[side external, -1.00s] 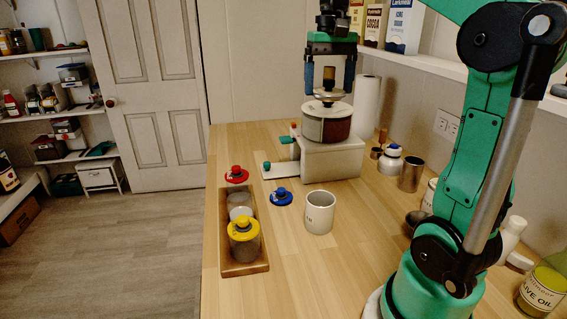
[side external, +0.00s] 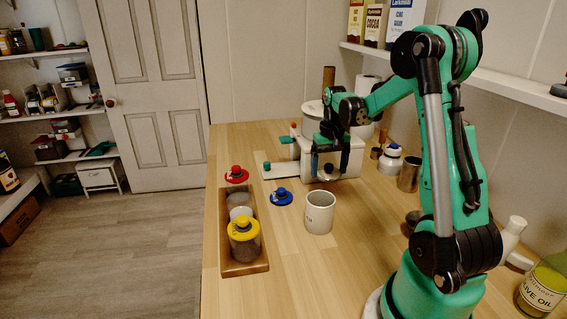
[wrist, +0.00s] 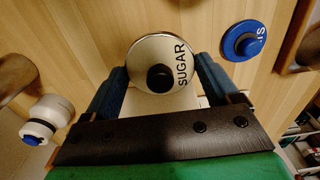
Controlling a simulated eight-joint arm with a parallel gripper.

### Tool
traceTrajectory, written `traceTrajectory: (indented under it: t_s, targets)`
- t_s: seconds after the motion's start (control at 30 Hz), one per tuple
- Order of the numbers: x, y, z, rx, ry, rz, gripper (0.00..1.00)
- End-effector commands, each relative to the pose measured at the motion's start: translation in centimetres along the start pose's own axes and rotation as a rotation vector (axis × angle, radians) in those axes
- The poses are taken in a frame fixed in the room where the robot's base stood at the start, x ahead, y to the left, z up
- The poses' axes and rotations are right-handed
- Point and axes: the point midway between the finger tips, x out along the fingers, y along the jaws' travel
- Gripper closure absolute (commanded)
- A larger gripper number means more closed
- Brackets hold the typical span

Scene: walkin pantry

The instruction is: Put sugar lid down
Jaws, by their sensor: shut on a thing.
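The sugar lid (wrist: 140,77) is a round cream disc with a dark knob and the word SUGAR, seen from above in the wrist view. My gripper (wrist: 166,80) is shut on it, with a blue finger on either side. In the side view my gripper (side external: 329,165) points down over the table in front of the white appliance (side external: 348,158). The lid is mostly hidden there, and I cannot tell whether it touches the table. The pale round container (side external: 313,108) on the appliance is partly hidden by my arm.
A blue lid (side external: 281,197) and a red lid (side external: 237,174) lie on the table to the left. A wooden tray (side external: 246,268) holds jars, one with a yellow lid (side external: 243,228). A blue-capped bottle (side external: 390,168) is to the right.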

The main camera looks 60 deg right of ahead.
Motion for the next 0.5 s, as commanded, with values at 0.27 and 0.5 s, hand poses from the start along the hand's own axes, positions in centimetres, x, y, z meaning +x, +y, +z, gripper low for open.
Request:
traceTrajectory:
  t_s: [0.27,0.5]
  targets:
    - [3.2,0.0,0.0,0.000,0.000,0.000,0.69]
    - [6.0,0.0,0.0,0.000,0.000,0.000,0.69]
